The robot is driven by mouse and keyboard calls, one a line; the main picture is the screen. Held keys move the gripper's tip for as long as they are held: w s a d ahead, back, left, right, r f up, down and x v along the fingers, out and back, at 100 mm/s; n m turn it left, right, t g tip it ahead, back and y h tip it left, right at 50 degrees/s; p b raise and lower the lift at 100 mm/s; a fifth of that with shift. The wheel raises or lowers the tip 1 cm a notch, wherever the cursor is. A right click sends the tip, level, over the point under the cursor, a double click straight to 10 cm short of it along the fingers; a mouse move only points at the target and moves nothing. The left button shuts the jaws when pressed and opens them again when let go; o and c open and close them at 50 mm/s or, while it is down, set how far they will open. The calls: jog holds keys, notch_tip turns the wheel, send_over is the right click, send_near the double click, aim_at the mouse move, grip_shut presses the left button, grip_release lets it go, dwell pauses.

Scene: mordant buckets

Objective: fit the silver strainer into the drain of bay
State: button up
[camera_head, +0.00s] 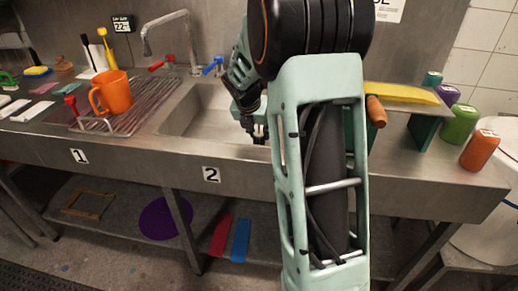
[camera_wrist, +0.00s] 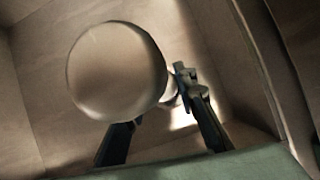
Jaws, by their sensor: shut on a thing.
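The silver strainer (camera_wrist: 117,72) shows in the wrist view as a smooth, round metal piece. My gripper (camera_wrist: 158,103) is shut on it, with its dark fingers at the strainer's lower right side. In the head view my gripper (camera_head: 257,133) hangs over the right part of the steel sink basin (camera_head: 190,122), above the plate marked 2 (camera_head: 211,174). My arm covers much of the basin there, and the strainer cannot be made out in that view. No drain opening can be made out in either view; the strainer may cover part of the basin floor.
A faucet (camera_head: 170,22) with red and blue handles stands behind the basin. An orange mug (camera_head: 112,92) stands on a wire rack (camera_head: 150,108) at the left. A yellow-topped stand (camera_head: 400,93) and several coloured canisters (camera_head: 480,150) are at the right.

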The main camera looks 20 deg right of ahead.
aim_at(259, 143)
jog(key=shift+f+b, duration=0.65)
jog(key=shift+f, duration=1.65)
jog(key=shift+f, duration=0.15)
jog(key=o, duration=1.2)
jog(key=shift+c, duration=0.2)
jog(key=shift+r, duration=0.4)
jog(key=p+v, duration=0.2)
jog(key=v, duration=0.9)
jog(key=shift+s+a+r+p, duration=0.15)
jog(key=shift+s+p, duration=0.1)
jog(key=shift+p, duration=0.1)
